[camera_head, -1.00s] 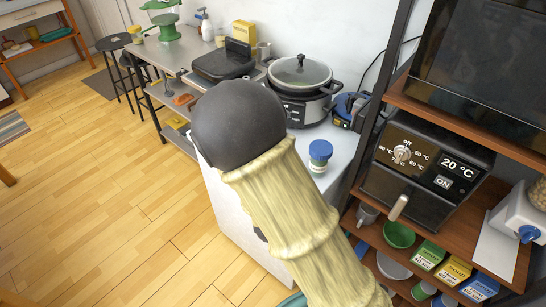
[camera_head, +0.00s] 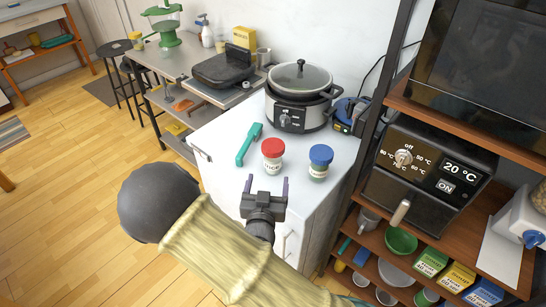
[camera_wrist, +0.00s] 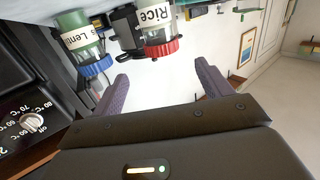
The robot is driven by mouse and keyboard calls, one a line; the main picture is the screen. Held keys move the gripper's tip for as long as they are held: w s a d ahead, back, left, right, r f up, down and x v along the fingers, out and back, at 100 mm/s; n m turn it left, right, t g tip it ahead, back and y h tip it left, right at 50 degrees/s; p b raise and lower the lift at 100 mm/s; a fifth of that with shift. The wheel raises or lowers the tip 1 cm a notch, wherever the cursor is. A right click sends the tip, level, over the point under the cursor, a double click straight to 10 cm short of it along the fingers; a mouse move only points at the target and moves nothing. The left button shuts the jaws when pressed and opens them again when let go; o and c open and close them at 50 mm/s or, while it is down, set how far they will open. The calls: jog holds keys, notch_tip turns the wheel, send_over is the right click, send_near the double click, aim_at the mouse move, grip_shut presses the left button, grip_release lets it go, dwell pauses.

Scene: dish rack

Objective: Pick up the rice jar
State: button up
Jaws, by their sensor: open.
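The rice jar (camera_head: 272,155), clear with a red lid and a white label, stands upright on the white cabinet top. In the wrist view the rice jar (camera_wrist: 158,33) appears upside down, its label reading "Rice", ahead of the fingers and left of the middle of the gap. My gripper (camera_head: 265,183) is open and empty, on the near side of the jar and apart from it. Its two purple fingers also show in the wrist view (camera_wrist: 164,88).
A blue-lidded lentil jar (camera_head: 319,161) stands close to the right of the rice jar. A teal utensil (camera_head: 248,145) lies to its left. A slow cooker (camera_head: 299,97) stands behind. A shelf unit with an oven (camera_head: 427,165) is at right.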

jog(key=p, duration=0.2)
send_near(273, 145)
jog(key=w, duration=0.1)
jog(key=w+f, duration=0.1)
jog(key=w, duration=0.1)
jog(key=w+f, duration=0.1)
jog(key=shift+w+d, duration=0.15)
jog(key=shift+w, duration=0.25)
jog(key=w, duration=0.2)
jog(key=w+p, duration=0.1)
jog(key=w, duration=0.1)
jog(key=shift+w+d+r, duration=0.15)
jog(key=shift+d+r, duration=0.05)
jog(key=shift+w+f, duration=0.15)
jog(key=shift+w, duration=0.35)
jog(key=shift+c, duration=0.2)
jog(key=c, duration=1.3)
